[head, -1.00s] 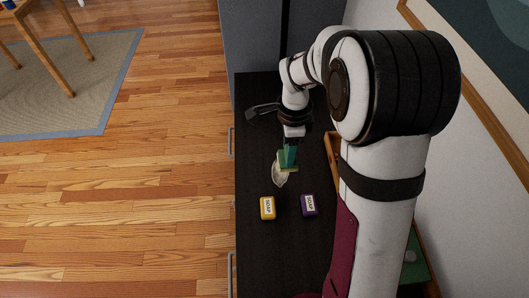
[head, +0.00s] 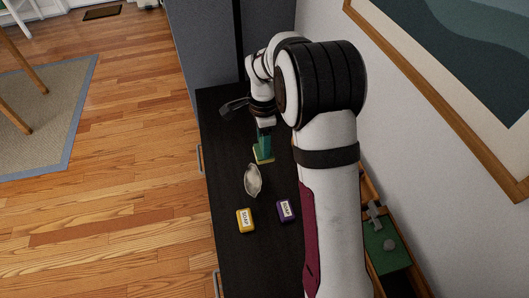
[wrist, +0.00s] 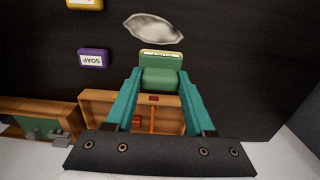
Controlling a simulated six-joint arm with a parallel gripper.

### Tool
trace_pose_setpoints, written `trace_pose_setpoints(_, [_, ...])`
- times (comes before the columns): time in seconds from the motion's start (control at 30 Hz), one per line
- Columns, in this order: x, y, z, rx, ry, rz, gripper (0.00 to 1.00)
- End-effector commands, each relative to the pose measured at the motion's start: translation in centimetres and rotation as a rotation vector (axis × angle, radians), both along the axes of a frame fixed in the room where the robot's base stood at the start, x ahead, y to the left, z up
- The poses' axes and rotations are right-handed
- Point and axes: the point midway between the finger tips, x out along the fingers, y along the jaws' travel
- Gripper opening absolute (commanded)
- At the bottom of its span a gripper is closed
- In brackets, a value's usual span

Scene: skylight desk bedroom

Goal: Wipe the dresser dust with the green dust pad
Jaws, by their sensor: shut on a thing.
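My gripper (head: 264,142) is shut on the green dust pad (head: 264,157), with its teal fingers either side of the block. The pad also shows between the fingertips in the wrist view (wrist: 160,63). A pale grey dust patch (head: 252,181) lies on the black dresser top (head: 225,150). It also shows just beyond the pad in the wrist view (wrist: 154,28). In the head view the pad is just above and right of the patch, apart from it. I cannot tell whether the pad touches the dresser.
A yellow soap box (head: 245,220) and a purple soap box (head: 286,211) stand near the patch. A wooden tray (wrist: 97,106) with compartments lies along the wall side. A dark angled object (head: 234,106) is at the far left of the dresser.

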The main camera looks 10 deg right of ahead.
Motion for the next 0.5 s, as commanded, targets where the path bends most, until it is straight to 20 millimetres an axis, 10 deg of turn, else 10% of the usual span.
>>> trace_pose_setpoints(0.5, [1.8,-0.4,-4.4,0.001,0.001,-0.001,0.1])
